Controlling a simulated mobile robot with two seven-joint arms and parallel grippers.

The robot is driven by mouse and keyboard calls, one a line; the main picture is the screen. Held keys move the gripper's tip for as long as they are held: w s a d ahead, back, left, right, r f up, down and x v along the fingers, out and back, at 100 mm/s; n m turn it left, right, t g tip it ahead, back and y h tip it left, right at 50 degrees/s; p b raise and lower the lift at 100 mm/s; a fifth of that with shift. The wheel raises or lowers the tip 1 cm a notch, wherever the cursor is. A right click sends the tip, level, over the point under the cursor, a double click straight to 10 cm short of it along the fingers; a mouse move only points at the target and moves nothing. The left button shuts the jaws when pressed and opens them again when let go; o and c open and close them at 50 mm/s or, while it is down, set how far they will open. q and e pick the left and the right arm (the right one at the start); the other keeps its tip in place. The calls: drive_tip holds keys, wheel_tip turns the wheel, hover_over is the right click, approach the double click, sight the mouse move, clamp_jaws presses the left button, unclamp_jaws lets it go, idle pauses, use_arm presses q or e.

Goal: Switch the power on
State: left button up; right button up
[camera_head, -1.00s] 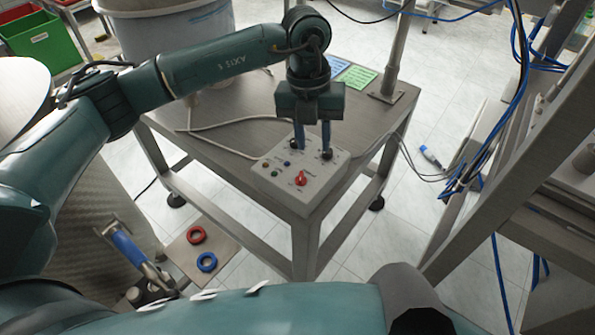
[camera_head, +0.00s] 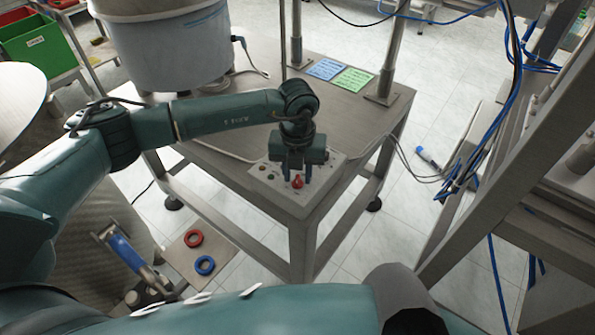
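The light grey control box (camera_head: 281,190) stands on the metal table's near corner, with small buttons and a red rotary knob (camera_head: 297,183) on its sloped top. My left gripper (camera_head: 297,179) points down over the box. Its two fingers are apart, one on each side of the red knob. I cannot tell whether they touch it. The gripper and wrist hide much of the box's upper face, including several controls. My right gripper is not in view.
The metal table (camera_head: 221,162) carries a large grey drum (camera_head: 165,50) at the back left, blue and green cards (camera_head: 353,79), and metal posts. A cable runs to the box. A frame with blue cables stands at the right.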

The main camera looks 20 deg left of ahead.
use_arm(q)
drive_tip(key=shift+f, duration=0.2)
drive_tip(key=shift+c, duration=0.2)
clamp_jaws()
